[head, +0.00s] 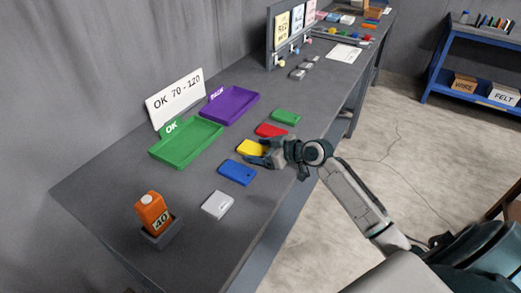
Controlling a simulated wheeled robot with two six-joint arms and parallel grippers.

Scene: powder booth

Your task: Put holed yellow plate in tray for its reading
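The yellow plate (250,147) lies on the grey bench in a row of coloured plates. My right gripper (263,157) is at its right side, low over the bench and partly covering it. I cannot tell whether the fingers touch the plate or how far apart they are. Any hole in it is too small to tell. A green tray (185,160) marked OK and a purple tray (248,97) with an unclear label lie empty at the back. An orange gauge (152,211) showing 40 stands in a grey holder (163,237). My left gripper is out of view.
A white sign (174,98) reads "OK 70 - 120". Red (271,130), green (285,116), blue (237,172) and light grey (217,204) plates lie near the yellow one. A board (289,35) stands farther back. Bench is clear between trays and plates.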

